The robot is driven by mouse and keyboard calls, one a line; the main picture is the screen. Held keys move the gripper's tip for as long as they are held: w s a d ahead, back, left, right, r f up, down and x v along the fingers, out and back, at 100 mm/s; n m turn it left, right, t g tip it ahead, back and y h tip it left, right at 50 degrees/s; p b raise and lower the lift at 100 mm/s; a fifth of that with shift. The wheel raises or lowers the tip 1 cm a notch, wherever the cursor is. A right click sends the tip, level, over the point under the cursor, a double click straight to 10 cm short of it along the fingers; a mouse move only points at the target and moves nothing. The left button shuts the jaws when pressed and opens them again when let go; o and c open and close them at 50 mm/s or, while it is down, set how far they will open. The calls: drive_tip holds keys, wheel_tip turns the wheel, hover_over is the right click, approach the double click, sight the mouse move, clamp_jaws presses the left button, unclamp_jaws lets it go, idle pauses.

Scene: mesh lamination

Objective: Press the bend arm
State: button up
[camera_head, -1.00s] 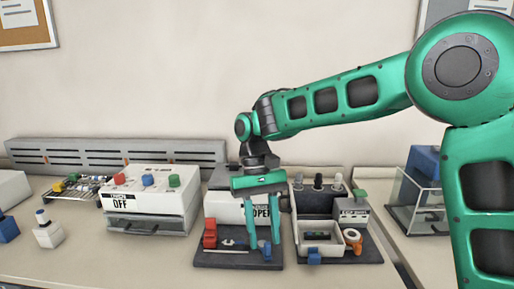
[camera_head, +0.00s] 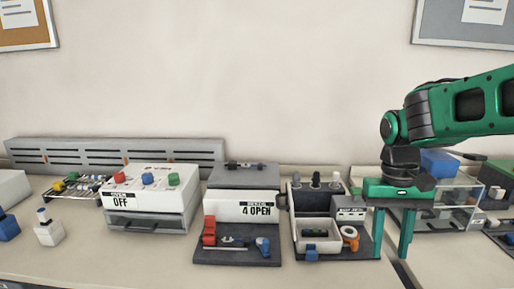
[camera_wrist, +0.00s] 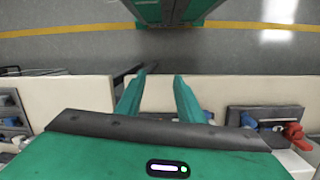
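The machine labelled "4 OPEN" (camera_head: 258,209) stands left of centre in the head view. Its dark base (camera_head: 238,260) carries a red block (camera_head: 209,232) at the left, a thin pale rod in the middle and a blue block (camera_head: 263,246) at the right. Which part is the bend arm I cannot tell for certain. My gripper (camera_head: 392,246) is well to the right of this machine, over the bench near the gap between two tables. Its fingers point down, apart and empty; the wrist view also shows them apart (camera_wrist: 157,90).
Right of the machine stands a unit with a white tray (camera_head: 318,246) and an orange ring (camera_head: 350,237). A clear case (camera_head: 440,218) is behind my gripper. A white box labelled "OFF" (camera_head: 150,192) stands left. The front bench strip is clear.

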drive_tip(key=s+d+f+m+t, duration=0.2)
drive_tip(key=s+d+f+m, duration=0.2)
drive_tip(key=s+d, duration=0.8)
drive_tip(key=s, duration=0.4)
drive_tip(key=shift+f+y, duration=0.2)
drive_tip(key=shift+y, duration=0.1)
